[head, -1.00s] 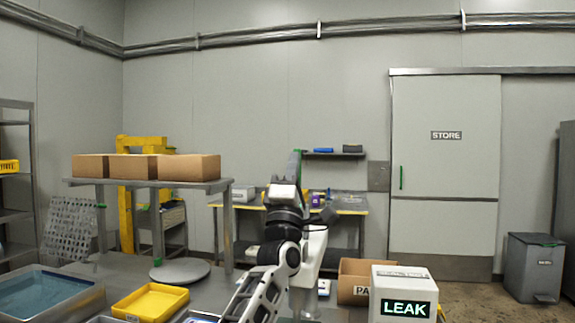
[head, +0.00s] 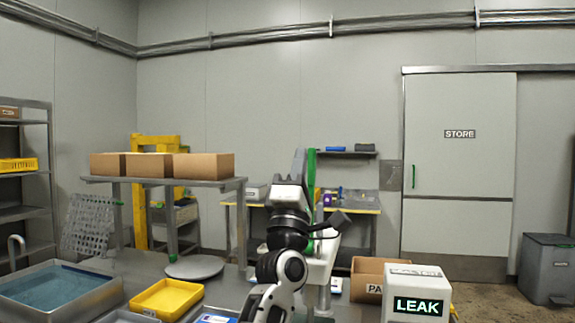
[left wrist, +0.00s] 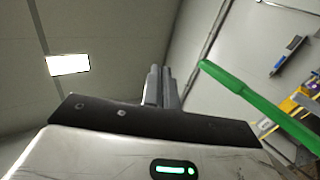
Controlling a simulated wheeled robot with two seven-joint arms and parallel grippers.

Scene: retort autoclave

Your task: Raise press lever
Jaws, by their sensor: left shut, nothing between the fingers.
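The press lever is a green bar (head: 311,172), standing nearly upright just right of my left gripper in the head view. In the left wrist view the green lever (left wrist: 255,105) slants from near the centre down to the right, to the right of the fingers and apart from them in the picture. My left gripper (head: 299,163) is raised with its fingers up; they also show shut and empty in the left wrist view (left wrist: 158,86). My arm hides the lower part of the press. My right gripper is in neither view.
A white box with a LEAK sign (head: 418,297) and a cardboard carton (head: 378,267) stand right of my arm. At left are a yellow tray (head: 166,298), a water basin (head: 112,292) and a raised shelf (head: 205,184) with brown boxes.

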